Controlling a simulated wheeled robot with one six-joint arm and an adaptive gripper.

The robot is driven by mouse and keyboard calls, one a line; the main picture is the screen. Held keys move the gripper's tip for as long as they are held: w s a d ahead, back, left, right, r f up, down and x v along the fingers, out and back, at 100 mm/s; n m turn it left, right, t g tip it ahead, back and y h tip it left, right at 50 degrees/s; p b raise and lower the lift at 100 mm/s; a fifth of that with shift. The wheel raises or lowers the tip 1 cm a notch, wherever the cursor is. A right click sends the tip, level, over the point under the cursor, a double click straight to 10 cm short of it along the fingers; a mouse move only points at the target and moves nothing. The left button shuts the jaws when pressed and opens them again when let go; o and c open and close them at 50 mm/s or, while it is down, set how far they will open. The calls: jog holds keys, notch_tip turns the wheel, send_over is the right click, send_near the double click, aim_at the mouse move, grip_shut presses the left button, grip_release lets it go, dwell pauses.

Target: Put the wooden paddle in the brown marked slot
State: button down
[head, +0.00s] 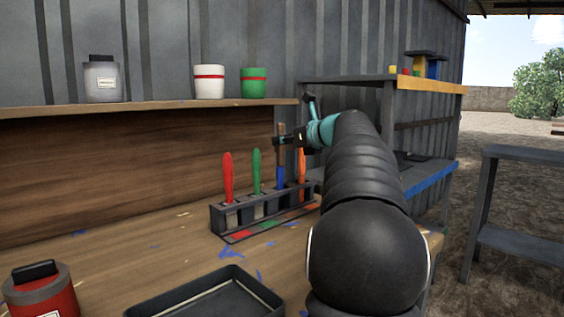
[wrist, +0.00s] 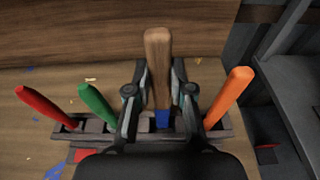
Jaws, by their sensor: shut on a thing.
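The wooden paddle (wrist: 158,58) has a plain brown handle and stands nearly upright between my fingers in the wrist view. My gripper (wrist: 160,95) is shut on it; in the head view my gripper (head: 284,141) reaches it from the right, above the rack. A blue part (head: 280,176) shows directly below the brown handle; I cannot tell whether it belongs to the paddle. The dark slotted rack (head: 232,218) stands on the bench, with coloured marks along its front base. The brown mark cannot be made out. The paddle's lower end is hidden, so its seating is unclear.
Red (head: 228,178), green (head: 256,170) and orange (head: 301,165) handled paddles stand in the rack beside the held one. A black tray (head: 205,300) and a red canister (head: 42,292) sit in front on the bench. A shelf (head: 150,106) with cups runs above, behind the rack.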

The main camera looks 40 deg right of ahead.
aim_at(282, 153)
jog(key=shift+a+f+b, duration=0.1)
jog(key=shift+f+b, duration=0.4)
jog(key=shift+f, duration=1.6)
jog(key=c, duration=1)
grip_release()
jog(key=shift+c, duration=0.2)
jog(key=shift+r, duration=0.3)
jog(key=v, duration=1.2)
